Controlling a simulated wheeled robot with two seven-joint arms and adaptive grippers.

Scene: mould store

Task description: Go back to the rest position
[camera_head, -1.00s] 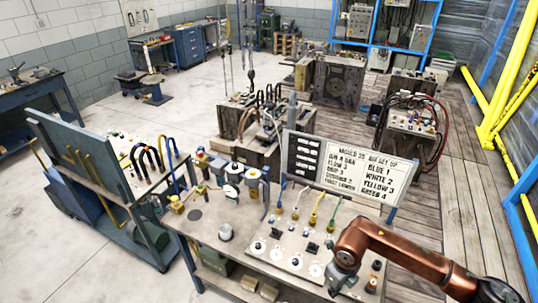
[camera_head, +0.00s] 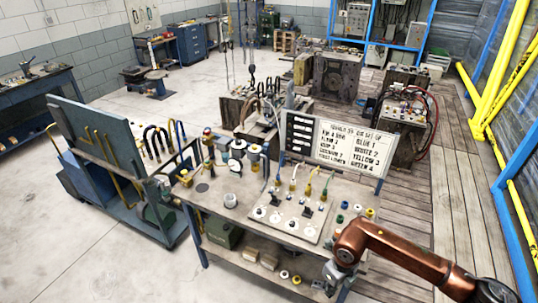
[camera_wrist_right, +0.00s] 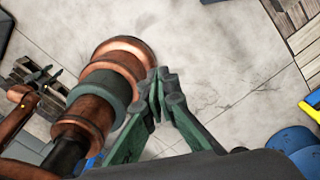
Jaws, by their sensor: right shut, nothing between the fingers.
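My right arm, copper-coloured, comes in from the lower right in the head view. My right gripper (camera_head: 338,277) is at its end, near the front right corner of the workbench (camera_head: 215,202), small in this view. In the right wrist view the right gripper (camera_wrist_right: 163,92) has green fingers with their tips together, empty, above bare concrete floor. A copper and green part of my own arm lies close to the left of the fingers there. My left gripper is not in view.
The workbench carries a panel with knobs and cables (camera_head: 290,216) and a lettered board (camera_head: 335,143). A blue trolley (camera_head: 95,140) with hoses stands to its left. Yellow and blue posts (camera_head: 500,70) stand at the right. The floor (camera_head: 75,240) at the lower left is clear.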

